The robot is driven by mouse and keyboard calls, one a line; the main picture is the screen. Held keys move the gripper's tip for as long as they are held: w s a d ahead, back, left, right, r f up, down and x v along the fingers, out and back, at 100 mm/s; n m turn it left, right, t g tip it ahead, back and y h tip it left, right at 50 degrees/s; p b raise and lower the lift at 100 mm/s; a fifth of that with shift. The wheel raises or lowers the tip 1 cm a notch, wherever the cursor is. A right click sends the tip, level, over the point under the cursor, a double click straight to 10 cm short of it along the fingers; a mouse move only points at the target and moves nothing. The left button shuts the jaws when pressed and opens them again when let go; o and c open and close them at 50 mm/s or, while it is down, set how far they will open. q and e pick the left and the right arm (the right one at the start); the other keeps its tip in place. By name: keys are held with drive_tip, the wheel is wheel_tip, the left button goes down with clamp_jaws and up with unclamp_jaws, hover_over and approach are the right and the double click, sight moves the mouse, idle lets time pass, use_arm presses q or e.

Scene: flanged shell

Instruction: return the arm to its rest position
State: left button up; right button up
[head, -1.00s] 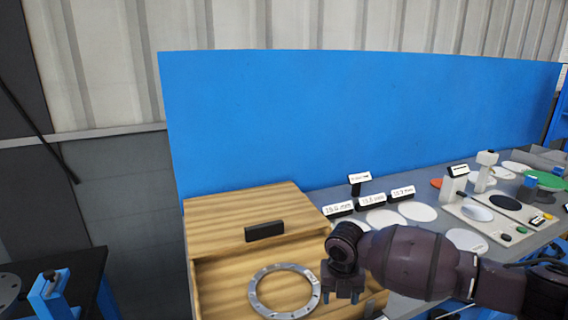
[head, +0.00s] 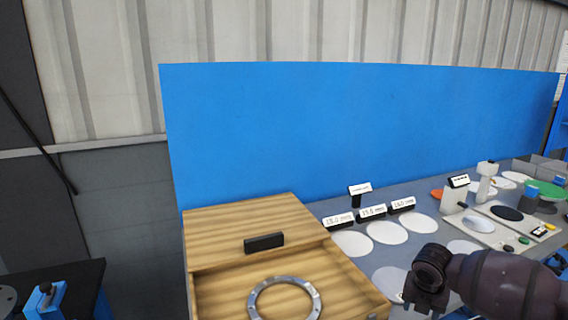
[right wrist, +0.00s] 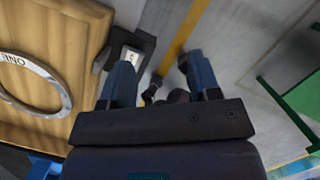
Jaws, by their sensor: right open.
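My right arm comes in from the right in the head view, with its gripper (head: 425,300) at the lower edge, right of the wooden box (head: 240,222). In the right wrist view the two fingers of this gripper (right wrist: 155,85) are spread apart with nothing between them. A grey metal ring (head: 284,298) lies in the open front part of the wooden box, clear of the gripper. The ring also shows at the left of the right wrist view (right wrist: 30,82). My left gripper is not in view.
White discs (head: 387,232) and small label signs (head: 372,212) stand on the grey table. Scale-like devices (head: 480,222) stand at the right. A blue panel (head: 350,130) closes off the back. A dark bench (head: 50,285) is at the lower left.

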drive_tip(key=s+d+f+m+t+y, duration=0.2)
drive_tip(key=s+d+f+m+t, duration=0.3)
drive_tip(key=s+f+m, duration=0.55)
drive_tip(key=s+d+r+m+t+h, duration=0.15)
drive_tip(key=s+d+m, duration=0.3)
drive_tip(key=s, duration=0.45)
drive_tip(key=s+d+r+m+t+y, duration=0.15)
drive_tip(key=s+d+m, duration=0.3)
drive_tip(key=s, duration=0.45)
drive_tip(key=a+f+m+t, duration=0.1)
drive_tip(key=a+m, duration=0.3)
drive_tip(key=a, duration=0.6)
drive_tip(key=a+f+m, duration=0.4)
drive_tip(key=a+m, duration=0.1)
drive_tip(key=a, duration=0.4)
drive_tip(key=shift+w+a+t+h, duration=0.3)
drive_tip(key=shift+w+a+t, duration=0.05)
drive_tip(key=shift+t, duration=0.05)
